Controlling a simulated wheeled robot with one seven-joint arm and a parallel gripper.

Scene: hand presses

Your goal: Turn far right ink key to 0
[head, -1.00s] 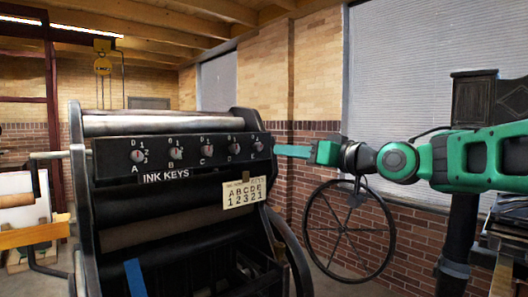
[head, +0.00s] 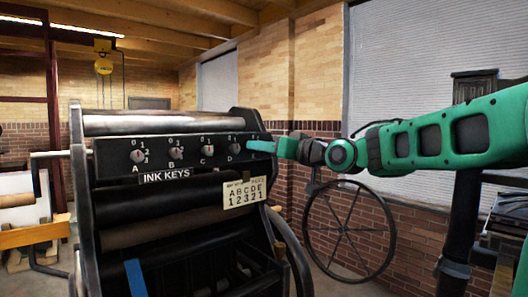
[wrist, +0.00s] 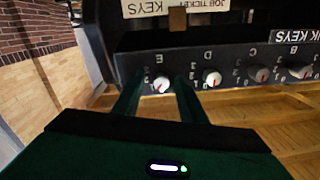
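The far right ink key, E (wrist: 161,84), is a small white knob with a red mark on the black ink key panel (head: 105,158). In the wrist view, which is upside down, my gripper (wrist: 159,90) is open, with one green finger on each side of key E. I cannot tell whether the fingers touch it. In the head view my gripper (head: 262,146) is at the panel's right end and hides key E. The number the key points to is not readable.
Key D (wrist: 212,77) is close beside one finger, and key C (wrist: 258,74) is farther along. A job ticket (head: 244,191) reading ABCDE 12321 hangs below the panel. A large spoked wheel (head: 349,230) stands below my arm.

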